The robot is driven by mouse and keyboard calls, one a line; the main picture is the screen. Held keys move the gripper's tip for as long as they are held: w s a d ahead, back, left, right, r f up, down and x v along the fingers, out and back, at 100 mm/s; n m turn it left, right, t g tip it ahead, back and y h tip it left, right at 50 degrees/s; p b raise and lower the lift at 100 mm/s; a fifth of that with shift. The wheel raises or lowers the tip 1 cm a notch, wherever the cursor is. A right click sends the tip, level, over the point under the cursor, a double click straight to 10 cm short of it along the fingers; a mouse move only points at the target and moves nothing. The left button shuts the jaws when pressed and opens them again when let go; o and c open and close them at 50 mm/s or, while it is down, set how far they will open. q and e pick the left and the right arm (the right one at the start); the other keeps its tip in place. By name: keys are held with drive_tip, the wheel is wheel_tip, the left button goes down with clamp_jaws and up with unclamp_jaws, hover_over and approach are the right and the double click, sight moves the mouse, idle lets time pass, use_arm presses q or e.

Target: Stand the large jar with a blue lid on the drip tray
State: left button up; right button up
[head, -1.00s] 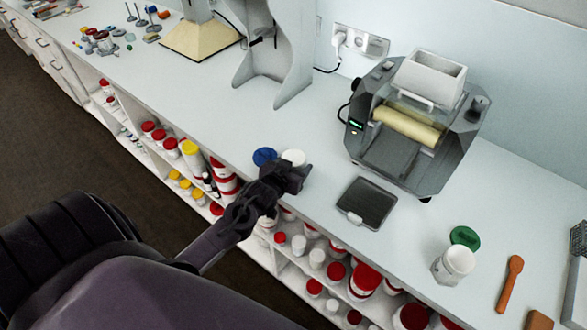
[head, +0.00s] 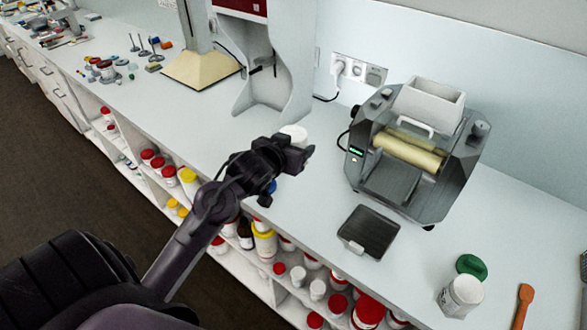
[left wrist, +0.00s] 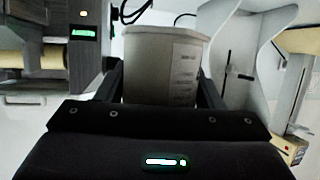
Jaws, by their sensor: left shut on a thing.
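My right gripper is not in view.
The grey roller machine (head: 430,150) stands behind the tray. A grey upright stand (head: 275,75) is behind the gripper. A white jar (head: 462,296) and green lid (head: 470,265) are at the right, near an orange spatula (head: 523,305). Shelves below hold several lidded jars.

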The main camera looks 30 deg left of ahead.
use_arm(q)
wheel_tip(320, 180, up, 3)
drive_tip(key=shift+f, duration=0.1)
drive_tip(key=s+d+f+m+g+h+b, duration=0.1)
drive_tip(key=s+d+f+m+h+b, duration=0.3)
drive_tip(key=s+d+f+b, duration=0.3)
drive_tip(key=s+d+f+m+g+h+b, duration=0.1)
drive_tip(key=s+d+f+m+h+b, duration=0.4)
drive_tip(key=f, duration=0.4)
drive_tip(key=n, duration=0.1)
hover_over(370, 232)
drive_tip(key=shift+a+r+p, duration=0.1)
drive_tip(key=shift+r+p, duration=0.05)
drive_tip(key=shift+p, duration=0.3)
drive_tip(key=shift+f, duration=1.8)
drive_tip(key=o, duration=0.9)
drive_tip(key=shift+f, duration=0.15)
drive_tip(key=shift+o, duration=0.2)
